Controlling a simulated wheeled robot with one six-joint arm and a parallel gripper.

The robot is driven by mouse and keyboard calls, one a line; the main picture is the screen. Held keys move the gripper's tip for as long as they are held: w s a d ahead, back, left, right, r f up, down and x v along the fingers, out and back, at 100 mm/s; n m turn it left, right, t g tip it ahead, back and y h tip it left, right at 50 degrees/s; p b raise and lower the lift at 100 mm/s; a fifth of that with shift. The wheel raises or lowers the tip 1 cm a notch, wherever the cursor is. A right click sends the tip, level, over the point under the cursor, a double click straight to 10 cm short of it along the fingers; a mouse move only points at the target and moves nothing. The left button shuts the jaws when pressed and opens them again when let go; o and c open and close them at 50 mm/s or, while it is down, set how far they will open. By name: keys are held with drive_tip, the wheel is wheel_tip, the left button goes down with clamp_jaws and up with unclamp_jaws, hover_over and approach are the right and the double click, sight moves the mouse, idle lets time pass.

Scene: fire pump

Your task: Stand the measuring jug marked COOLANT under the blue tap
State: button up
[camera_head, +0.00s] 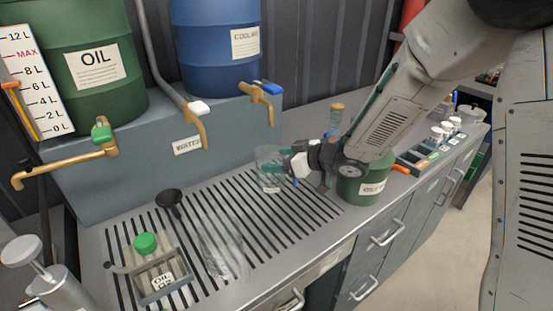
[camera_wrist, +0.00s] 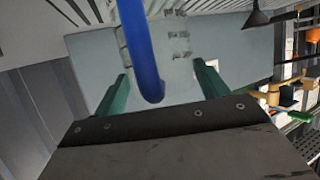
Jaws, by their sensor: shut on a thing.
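A clear measuring jug (camera_head: 267,158) is at my gripper (camera_head: 284,166), near the back of the slotted drain top. My green fingers are shut on it. In the wrist view my gripper (camera_wrist: 162,88) has its fingers apart with faint markings and a blue curved bar (camera_wrist: 146,60) between them. I cannot tell whether its base touches the slats, and no COOLANT lettering is readable on it. The blue tap (camera_head: 265,91) is above it, on the blue COOLANT drum (camera_head: 212,50). A second clear jug (camera_head: 222,250) stands at the front of the drain top.
The WATER tap (camera_head: 197,120) and green OIL tap (camera_head: 75,161) project over the drain top. A black funnel (camera_head: 170,200) and a green-capped container (camera_head: 148,262) stand left. A green can (camera_head: 362,187) is close beneath my arm.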

drive_tip(key=shift+d+f, duration=0.1)
drive_tip(key=shift+f, duration=0.1)
drive_tip(key=shift+f, duration=0.1)
drive_tip(key=o, duration=1.3)
drive_tip(key=shift+c, duration=0.2)
